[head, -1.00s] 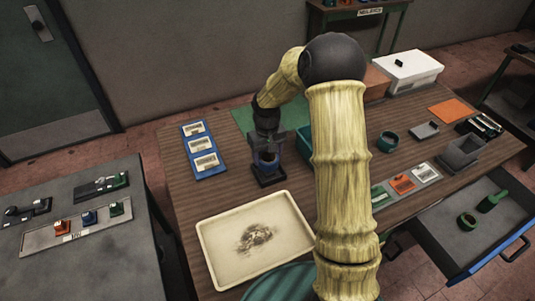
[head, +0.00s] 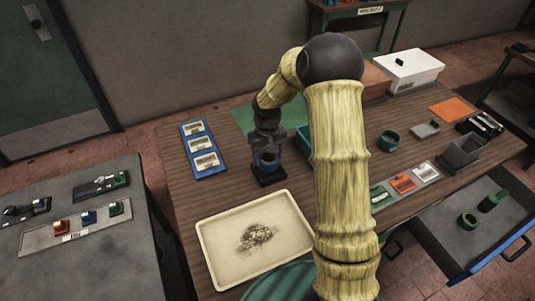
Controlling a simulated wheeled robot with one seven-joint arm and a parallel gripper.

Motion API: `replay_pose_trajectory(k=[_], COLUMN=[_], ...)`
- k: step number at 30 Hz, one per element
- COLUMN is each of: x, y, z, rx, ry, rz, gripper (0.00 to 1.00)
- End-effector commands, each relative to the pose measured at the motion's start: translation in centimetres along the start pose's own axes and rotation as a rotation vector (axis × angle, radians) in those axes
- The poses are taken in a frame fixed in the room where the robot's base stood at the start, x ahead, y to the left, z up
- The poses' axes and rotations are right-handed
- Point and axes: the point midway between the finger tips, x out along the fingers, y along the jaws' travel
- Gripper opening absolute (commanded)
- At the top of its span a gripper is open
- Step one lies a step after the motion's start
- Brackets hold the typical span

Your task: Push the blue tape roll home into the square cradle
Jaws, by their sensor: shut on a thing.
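The blue tape roll (head: 268,161) shows low between the fingers of my gripper (head: 267,152), at the square cradle. The dark square cradle (head: 270,179) stands on the wooden table, behind the cream tray. My gripper points down over the cradle and is shut on the blue tape roll. The fingers hide part of the roll, so I cannot tell how deep it sits in the cradle.
A cream tray (head: 208,232) lies in front of the cradle, and a blue board with pale labels (head: 197,128) lies to its left. A teal bin (head: 303,136) stands close on the right, partly behind my arm. A green mat (head: 244,118) lies behind.

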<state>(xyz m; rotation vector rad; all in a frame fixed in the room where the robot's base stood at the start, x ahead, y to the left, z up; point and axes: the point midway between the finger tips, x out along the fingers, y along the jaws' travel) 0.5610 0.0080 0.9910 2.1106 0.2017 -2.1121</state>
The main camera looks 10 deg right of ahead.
Motion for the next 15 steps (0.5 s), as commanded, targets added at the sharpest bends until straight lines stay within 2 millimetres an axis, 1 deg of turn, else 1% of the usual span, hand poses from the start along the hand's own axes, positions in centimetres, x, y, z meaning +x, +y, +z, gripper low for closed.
replay_pose_trajectory(k=[1,7,15], x=[0.35,1.03,1.11], y=[0.0,-0.16,-0.21], z=[0.02,0.01,0.01], rx=[0.0,-0.002,-0.003], ry=[-0.001,0.0,0.0], rz=[0.0,0.0,0.0], gripper=[0.34,0.34,0.34])
